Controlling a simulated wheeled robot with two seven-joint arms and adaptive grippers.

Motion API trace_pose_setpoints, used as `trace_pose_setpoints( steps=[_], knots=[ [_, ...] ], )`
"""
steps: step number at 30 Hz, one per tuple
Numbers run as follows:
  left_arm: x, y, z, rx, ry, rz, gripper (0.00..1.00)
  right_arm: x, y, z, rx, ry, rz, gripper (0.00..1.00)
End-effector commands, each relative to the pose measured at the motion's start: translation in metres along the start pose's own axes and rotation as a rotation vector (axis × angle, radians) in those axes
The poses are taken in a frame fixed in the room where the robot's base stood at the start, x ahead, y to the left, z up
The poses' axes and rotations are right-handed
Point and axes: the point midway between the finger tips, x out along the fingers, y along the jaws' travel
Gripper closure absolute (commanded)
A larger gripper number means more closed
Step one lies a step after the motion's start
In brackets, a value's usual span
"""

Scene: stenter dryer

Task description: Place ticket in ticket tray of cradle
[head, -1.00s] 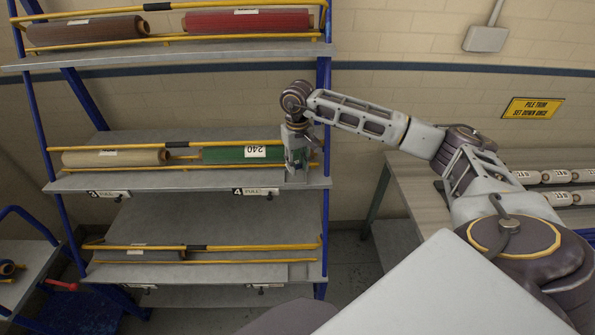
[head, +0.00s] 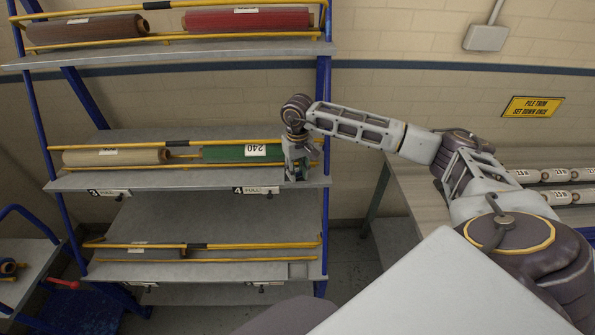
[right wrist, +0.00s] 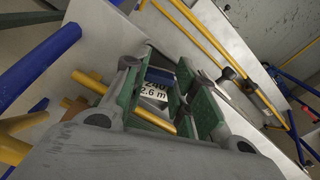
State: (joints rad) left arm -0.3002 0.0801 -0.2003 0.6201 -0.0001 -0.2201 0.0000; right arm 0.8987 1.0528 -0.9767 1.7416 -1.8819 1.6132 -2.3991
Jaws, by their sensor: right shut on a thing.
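My right gripper (head: 297,174) is at the right end of the middle shelf, beside the green roll (head: 222,154) in its yellow-railed cradle (head: 225,167). In the right wrist view, the green-padded fingers (right wrist: 163,98) are shut on the white ticket (right wrist: 154,90), which reads "240" and "2.6 m". The green roll bears a white "240" label (head: 255,150). The cradle's ticket tray is hidden behind the gripper in the head view, and I cannot tell whether the ticket touches it. My left gripper is not in view.
A blue rack post (head: 325,110) stands just right of the gripper, with yellow rails close by. A tan roll (head: 115,157) lies left on the same shelf. Red and brown rolls lie above. A grey table (head: 425,200) with several white rolls is at right.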

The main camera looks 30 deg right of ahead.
Motion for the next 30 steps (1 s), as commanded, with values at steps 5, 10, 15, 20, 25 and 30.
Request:
trace_pose_setpoints(
  steps=[5, 10, 15, 20, 25, 30],
  knots=[
    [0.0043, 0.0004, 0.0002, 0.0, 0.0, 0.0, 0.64, 0.0039, 0.0, 0.0, 0.0, 0.0, 0.0, 0.87],
    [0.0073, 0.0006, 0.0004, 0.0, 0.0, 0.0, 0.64, 0.0071, 0.0, 0.0001, 0.0, 0.0, 0.0, 0.87],
    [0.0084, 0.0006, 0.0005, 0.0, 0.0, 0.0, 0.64, 0.0093, 0.0, 0.0008, 0.0, -0.002, 0.001, 0.87],
    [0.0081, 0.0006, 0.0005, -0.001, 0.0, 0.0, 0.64, 0.0105, -0.0002, 0.0016, -0.001, -0.005, 0.001, 0.57],
    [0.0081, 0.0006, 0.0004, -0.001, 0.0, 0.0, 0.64, 0.011, -0.0001, 0.002, -0.001, -0.007, 0.002, 0.51],
    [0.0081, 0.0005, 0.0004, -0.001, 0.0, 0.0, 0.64, 0.0109, 0.0002, 0.002, -0.001, -0.007, 0.002, 0.51]
  ],
)
